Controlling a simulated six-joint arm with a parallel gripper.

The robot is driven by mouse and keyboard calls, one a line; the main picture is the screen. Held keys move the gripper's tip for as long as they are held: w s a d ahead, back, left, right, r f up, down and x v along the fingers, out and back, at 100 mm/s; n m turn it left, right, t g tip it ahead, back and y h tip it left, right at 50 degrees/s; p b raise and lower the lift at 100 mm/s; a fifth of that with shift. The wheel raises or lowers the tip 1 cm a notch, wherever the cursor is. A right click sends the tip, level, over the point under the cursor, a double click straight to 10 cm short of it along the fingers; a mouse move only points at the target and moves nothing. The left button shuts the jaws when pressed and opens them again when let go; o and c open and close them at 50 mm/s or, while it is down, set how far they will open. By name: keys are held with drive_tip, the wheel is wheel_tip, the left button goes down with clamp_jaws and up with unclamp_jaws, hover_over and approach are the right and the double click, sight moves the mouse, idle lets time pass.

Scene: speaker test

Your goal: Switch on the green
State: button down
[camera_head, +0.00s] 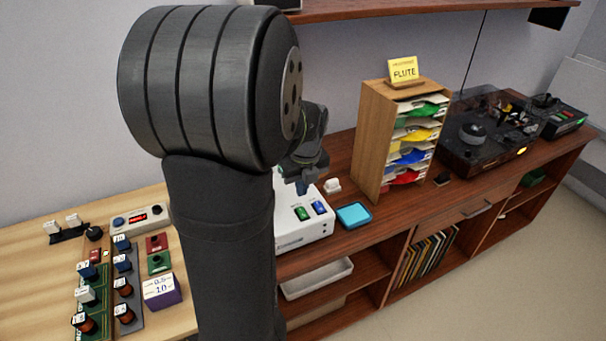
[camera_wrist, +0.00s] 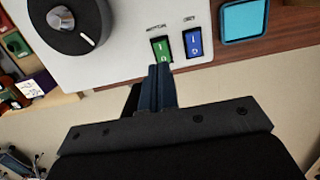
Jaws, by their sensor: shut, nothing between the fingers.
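A green rocker switch (camera_wrist: 162,49) sits on a white box (camera_wrist: 120,55), with a blue rocker switch (camera_wrist: 192,43) just to its right. In the head view, the green switch (camera_head: 302,214) and the blue switch (camera_head: 319,208) show on the white box's sloped top. My gripper (camera_wrist: 160,70) is shut and empty. Its fingertips are at the lower edge of the green switch in the wrist view; I cannot tell whether they touch. The fingertips (camera_head: 302,188) show just above the green switch in the head view. Which way the green switch is tipped is unclear.
A large black knob (camera_wrist: 68,26) is on the box, left of the switches. A light blue square pad (camera_head: 354,215) lies right of the box. A wooden paper rack (camera_head: 371,140) stands behind it. My arm hides the box's left part in the head view.

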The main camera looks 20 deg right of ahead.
sight(300, 209)
drive_tip(key=f, duration=0.4)
drive_tip(key=w+f, duration=0.1)
drive_tip(key=f, duration=0.1)
drive_tip(key=shift+f, duration=0.15)
drive_tip(key=shift+f, duration=0.2)
drive_tip(key=shift+s, duration=0.1)
drive_tip(key=shift+s+r, duration=0.1)
drive_tip(key=shift+s, duration=0.6)
drive_tip(key=shift+r, duration=0.1)
wheel_tip(300, 209, up, 14)
drive_tip(key=s, duration=0.2)
idle(0.3)
